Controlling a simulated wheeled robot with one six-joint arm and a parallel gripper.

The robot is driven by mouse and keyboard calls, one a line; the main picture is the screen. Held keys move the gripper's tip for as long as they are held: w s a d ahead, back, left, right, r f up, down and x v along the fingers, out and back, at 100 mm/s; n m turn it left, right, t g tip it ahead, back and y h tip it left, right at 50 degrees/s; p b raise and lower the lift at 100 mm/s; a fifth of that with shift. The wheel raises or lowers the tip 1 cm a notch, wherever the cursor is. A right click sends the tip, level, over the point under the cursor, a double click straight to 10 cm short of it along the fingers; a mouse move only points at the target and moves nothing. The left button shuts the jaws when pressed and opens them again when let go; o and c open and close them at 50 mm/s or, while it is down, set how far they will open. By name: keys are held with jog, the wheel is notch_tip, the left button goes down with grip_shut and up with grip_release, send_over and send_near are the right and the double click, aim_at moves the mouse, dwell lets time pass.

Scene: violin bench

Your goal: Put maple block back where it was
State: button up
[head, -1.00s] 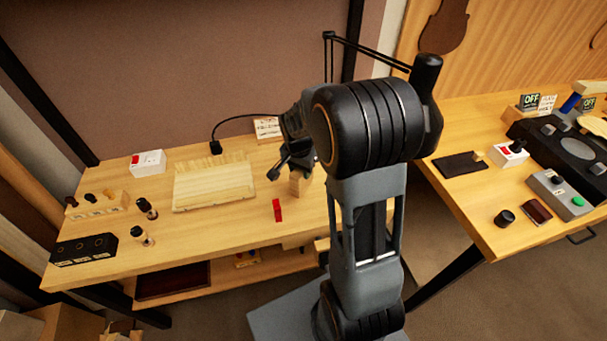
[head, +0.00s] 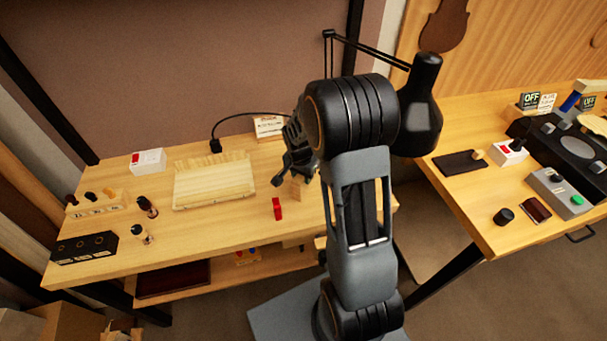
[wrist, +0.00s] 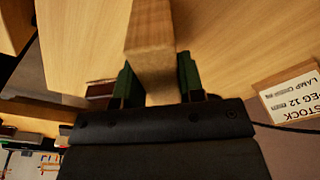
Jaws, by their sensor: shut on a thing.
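The maple block is a pale wooden block (wrist: 153,50); in the wrist view it stands between the two green-padded fingers of my gripper (wrist: 156,82), which are shut on it. In the head view the block (head: 297,191) shows below my gripper (head: 294,178), above or on the right part of the left bench; I cannot tell whether it touches the top. My arm hides part of the bench behind it.
A pale slotted wooden rack (head: 214,183) lies left of my gripper. A red piece (head: 277,209) stands near the front edge. A stock label card (head: 269,128) is at the back, and a black lamp (head: 425,105) rises beside my arm.

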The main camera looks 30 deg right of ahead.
jog(key=o, duration=0.8)
notch_tip(320, 180, up, 11)
jog(key=a, duration=0.1)
jog(key=s+a+r+n+t, duration=0.1)
jog(key=s+a+r+n, duration=0.1)
jog(key=s, duration=0.3)
jog(key=s+a+r+n+t, duration=0.1)
jog(key=s+a+r+n, duration=0.1)
jog(key=s+n, duration=0.3)
jog(key=s+a+r+n+t+y, duration=0.1)
jog(key=s+a+r+n, duration=0.1)
jog(key=s+a+n, duration=0.2)
jog(key=shift+s+a, duration=0.1)
jog(key=shift+s, duration=1)
